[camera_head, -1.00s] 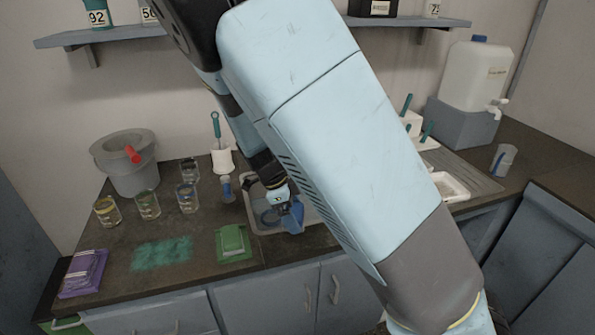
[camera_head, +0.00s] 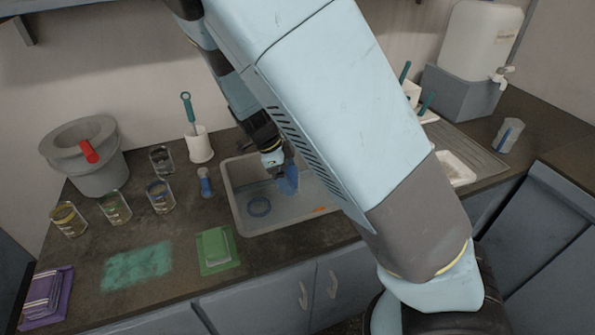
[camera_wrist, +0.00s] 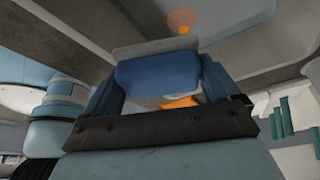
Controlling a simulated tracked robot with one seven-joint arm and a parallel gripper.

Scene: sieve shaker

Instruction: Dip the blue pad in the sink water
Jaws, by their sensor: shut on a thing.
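The blue pad (camera_head: 290,181) is in my gripper, over or inside the grey sink basin (camera_head: 233,208), towards its back. In the wrist view the pad (camera_wrist: 158,76) lies between the two dark fingers of my gripper (camera_wrist: 160,88), which is shut on it. My gripper (camera_head: 279,174) points down in the head view, partly hidden by my arm. Water is hard to make out in the basin, and I cannot tell whether the pad touches it. My arm covers the basin's right part.
Left of the sink stand a blue-topped bottle (camera_head: 205,184), a white brush holder (camera_head: 199,147), several beakers and a green pad (camera_head: 217,249).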

